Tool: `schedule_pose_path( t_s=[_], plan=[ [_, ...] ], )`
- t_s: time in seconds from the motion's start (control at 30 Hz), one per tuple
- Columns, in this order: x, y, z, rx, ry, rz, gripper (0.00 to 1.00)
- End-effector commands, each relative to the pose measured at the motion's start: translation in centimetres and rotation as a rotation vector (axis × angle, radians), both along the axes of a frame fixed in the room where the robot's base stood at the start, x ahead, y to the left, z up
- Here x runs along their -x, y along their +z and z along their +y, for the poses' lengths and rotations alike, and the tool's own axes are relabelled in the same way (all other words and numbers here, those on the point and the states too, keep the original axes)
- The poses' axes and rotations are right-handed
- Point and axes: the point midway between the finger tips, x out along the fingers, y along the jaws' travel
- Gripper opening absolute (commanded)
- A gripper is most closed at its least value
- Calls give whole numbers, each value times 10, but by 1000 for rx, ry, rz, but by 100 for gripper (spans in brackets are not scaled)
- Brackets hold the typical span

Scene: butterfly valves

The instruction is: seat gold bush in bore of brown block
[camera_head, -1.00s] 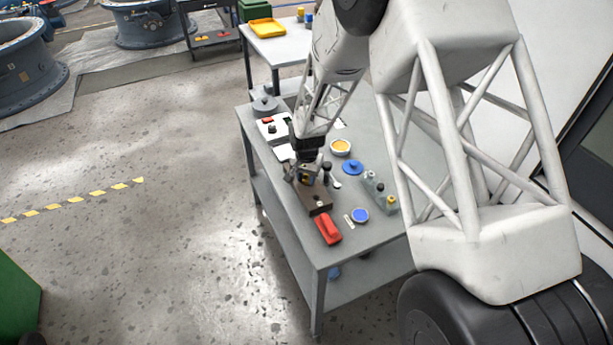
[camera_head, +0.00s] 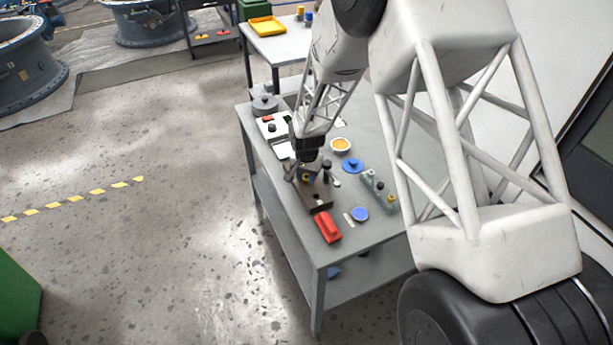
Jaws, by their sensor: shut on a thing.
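The brown block (camera_head: 319,199) lies on the grey bench, its near end clear and its far end partly hidden by my gripper. A small dark spot shows on its top face. My gripper (camera_head: 307,178) points down over the far end of the block, shut on a small gold piece that looks like the gold bush (camera_head: 306,179). The bush shows only as a speck between the fingers. I cannot tell whether it touches the block or sits above it, nor whether any of it is inside a bore.
A red object (camera_head: 328,228) lies just in front of the block. To the right are a blue-filled dish (camera_head: 360,214), a blue lidded part (camera_head: 353,166), an orange-filled bowl (camera_head: 341,145) and a grey-green rack (camera_head: 379,192). A white box (camera_head: 270,128) stands behind left.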

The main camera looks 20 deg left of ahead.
Motion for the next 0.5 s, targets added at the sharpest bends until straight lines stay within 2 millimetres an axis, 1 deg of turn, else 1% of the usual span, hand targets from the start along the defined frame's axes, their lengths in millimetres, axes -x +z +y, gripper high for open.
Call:
schedule_pose_path(
  t_s=[0.23, 0.27, 0.3, 0.37, 0.4, 0.43, 0.5],
  plan=[
    [1, -3, 0, 1, 0, 2, 15],
    [1, -3, -1, 1, 0, 2, 39],
    [1, -3, -1, 2, 0, 2, 45],
    [1, -4, -1, 2, 0, 2, 54],
    [1, -4, -1, 2, 0, 3, 60],
    [1, -4, -1, 2, 0, 3, 64],
    [1, -4, -1, 3, 0, 4, 64]
  ],
)
